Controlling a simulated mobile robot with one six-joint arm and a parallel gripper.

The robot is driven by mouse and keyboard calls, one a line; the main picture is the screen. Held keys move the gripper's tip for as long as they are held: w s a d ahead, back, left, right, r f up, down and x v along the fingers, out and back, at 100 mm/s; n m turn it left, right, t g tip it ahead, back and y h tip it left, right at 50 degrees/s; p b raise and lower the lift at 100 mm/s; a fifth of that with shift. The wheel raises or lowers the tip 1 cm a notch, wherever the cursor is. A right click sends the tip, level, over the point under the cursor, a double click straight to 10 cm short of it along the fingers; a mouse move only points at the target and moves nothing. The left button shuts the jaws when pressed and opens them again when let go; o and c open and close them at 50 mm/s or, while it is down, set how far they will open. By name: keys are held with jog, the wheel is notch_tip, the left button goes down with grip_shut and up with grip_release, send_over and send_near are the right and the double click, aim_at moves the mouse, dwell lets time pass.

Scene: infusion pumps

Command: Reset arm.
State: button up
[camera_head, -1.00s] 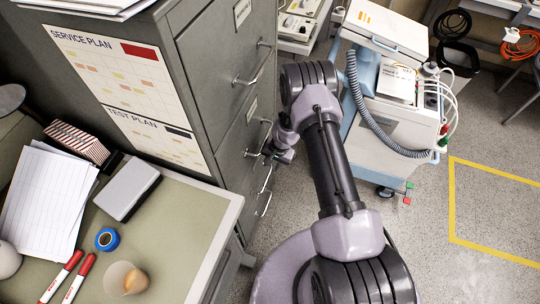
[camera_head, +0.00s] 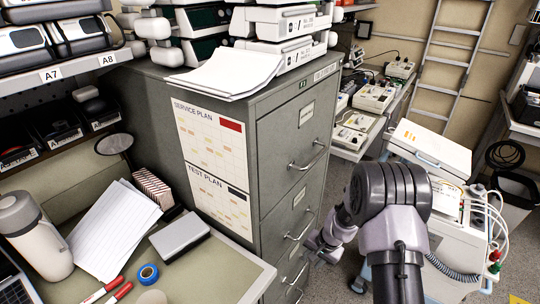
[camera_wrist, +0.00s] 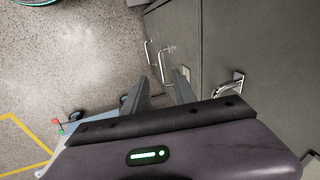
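My arm reaches forward from the bottom of the head view, bent at a dark ribbed joint. My gripper (camera_head: 318,246) is small there, beside the front of the grey filing cabinet (camera_head: 272,150), and the arm partly hides it. In the wrist view, the two fingers of my gripper (camera_wrist: 160,82) stand apart with floor and cabinet front showing between them. Nothing is held between them. The cabinet's drawer fronts and metal handles (camera_wrist: 232,86) lie close on the right of that view. I cannot tell whether a finger touches the cabinet.
A white equipment cart (camera_head: 440,225) with hoses stands right of my arm. A desk (camera_head: 215,270) with papers and a bottle (camera_head: 32,235) is at left. White pumps (camera_head: 285,22) are stacked on the cabinet. A ladder (camera_head: 450,60) stands behind. Speckled floor is free in the wrist view (camera_wrist: 70,60).

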jog(key=s+a+r+n+t, duration=0.1)
jog(key=s+a+r, duration=0.15)
jog(key=r, duration=0.95)
jog(key=s+a+r+t, duration=0.1)
jog(key=s+r, duration=0.2)
jog(key=r, duration=1)
jog(key=s+r, duration=0.6)
jog(key=s, duration=0.6)
jog(key=s+r+n+t, duration=0.1)
jog(key=s+r, duration=0.5)
jog(key=s, duration=0.6)
jog(key=shift+s+a+t, duration=0.25)
jog(key=shift+a+t, duration=0.05)
jog(key=shift+a, duration=0.05)
